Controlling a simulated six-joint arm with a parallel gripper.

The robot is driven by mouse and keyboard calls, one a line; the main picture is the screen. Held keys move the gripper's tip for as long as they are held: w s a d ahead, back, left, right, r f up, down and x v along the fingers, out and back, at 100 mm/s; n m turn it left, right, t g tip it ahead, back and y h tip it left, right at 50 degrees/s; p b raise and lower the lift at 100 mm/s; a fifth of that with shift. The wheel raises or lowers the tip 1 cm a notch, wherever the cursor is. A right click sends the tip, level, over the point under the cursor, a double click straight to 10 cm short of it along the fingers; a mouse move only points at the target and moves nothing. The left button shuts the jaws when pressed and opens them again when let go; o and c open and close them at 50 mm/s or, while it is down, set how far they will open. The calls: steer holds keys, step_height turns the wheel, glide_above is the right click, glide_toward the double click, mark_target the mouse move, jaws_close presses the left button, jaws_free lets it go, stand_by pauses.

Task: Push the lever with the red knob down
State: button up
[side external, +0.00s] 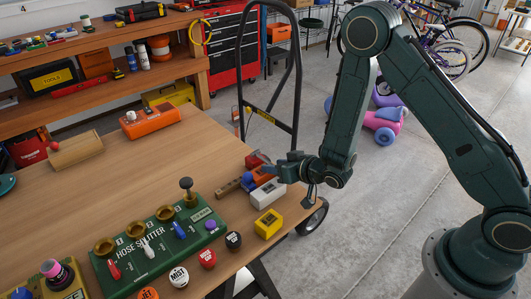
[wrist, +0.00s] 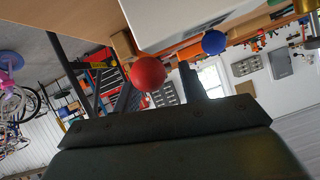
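In the wrist view a round red knob (wrist: 147,74) is close in front of my gripper, left of centre. A round blue knob (wrist: 214,42) shows farther right and higher. A white box (wrist: 180,22) edge lies above both. In the side view my gripper (side external: 282,168) is at the right edge of the bench, over a cluster with red, blue and orange parts and a white box (side external: 268,192). My gripper covers part of this cluster, and the lever's angle and contact are unclear. The finger opening cannot be made out.
A green hose splitter panel (side external: 160,250) with several knobs and levers lies at the front of the wooden bench (side external: 130,195). A yellow box (side external: 268,223) stands near the cluster. An orange box (side external: 150,121) is at the back. A black hand truck (side external: 267,120) stands behind my gripper.

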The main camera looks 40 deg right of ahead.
stand_by(0.4)
steer(key=shift+v, duration=2.55)
step_height(320, 180, up, 7)
steer(key=shift+d, duration=0.1)
